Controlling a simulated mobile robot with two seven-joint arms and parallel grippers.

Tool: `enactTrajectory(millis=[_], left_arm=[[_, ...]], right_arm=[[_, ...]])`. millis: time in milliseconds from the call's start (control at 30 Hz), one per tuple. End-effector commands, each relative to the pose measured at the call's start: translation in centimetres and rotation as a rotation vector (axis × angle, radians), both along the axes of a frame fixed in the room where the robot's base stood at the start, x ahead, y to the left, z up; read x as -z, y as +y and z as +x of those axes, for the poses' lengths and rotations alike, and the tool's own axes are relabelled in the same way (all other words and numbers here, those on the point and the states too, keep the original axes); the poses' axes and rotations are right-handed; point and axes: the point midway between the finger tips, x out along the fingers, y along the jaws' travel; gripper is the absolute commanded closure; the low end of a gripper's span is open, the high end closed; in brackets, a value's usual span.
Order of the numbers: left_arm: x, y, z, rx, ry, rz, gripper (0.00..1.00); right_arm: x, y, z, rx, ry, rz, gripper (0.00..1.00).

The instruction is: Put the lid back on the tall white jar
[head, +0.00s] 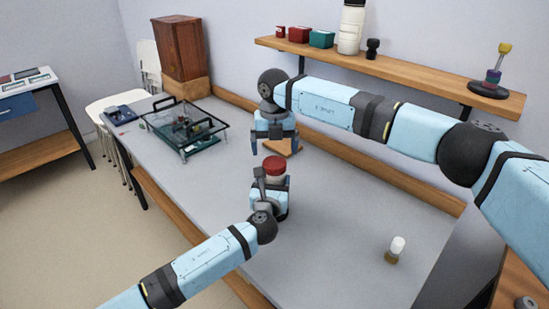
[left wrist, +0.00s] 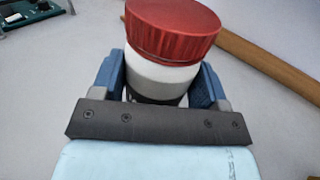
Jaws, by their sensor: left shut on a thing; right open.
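A white jar (left wrist: 160,78) with a ribbed red lid (left wrist: 175,28) on its top is between the fingers of my left gripper (head: 270,186). The left gripper is shut on the white body below the lid. The red lid also shows in the head view (head: 274,164); I see no clear gap between lid and jar. Fingers and mount hide the jar's lower part. My right gripper (head: 274,147) is open and empty, pointing down just behind the red lid and apart from it.
A wooden piece (head: 283,146) lies behind the right gripper. A small white-topped bottle (head: 397,246) stands at the table's right. A glass-topped frame (head: 185,128) is at the left. The wall shelf (head: 420,76) holds a tall white container (head: 351,30) and several small things. The table's middle is clear.

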Motion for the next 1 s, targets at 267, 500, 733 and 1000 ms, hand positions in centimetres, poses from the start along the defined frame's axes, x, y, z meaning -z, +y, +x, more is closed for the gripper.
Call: enactTrajectory(millis=[267, 500, 733, 1000], left_arm=[[0.0, 0.0, 0.0, -0.001, 0.0, 0.002, 0.98], [0.0, 0.0, 0.0, -0.001, 0.0, 0.002, 0.98], [0.0, 0.0, 0.0, -0.001, 0.0, 0.002, 0.98], [0.0, 0.0, 0.0, 0.0, 0.0, 0.001, 0.03]], right_arm=[[-5.6, 0.0, 0.0, 0.002, -0.002, 0.0, 0.06], [-7.4, 0.0, 0.0, 0.002, 0.001, 0.0, 0.06], [-7.4, 0.0, 0.0, 0.001, 0.001, 0.0, 0.06], [-7.4, 0.0, 0.0, 0.001, 0.001, 0.0, 0.06]])
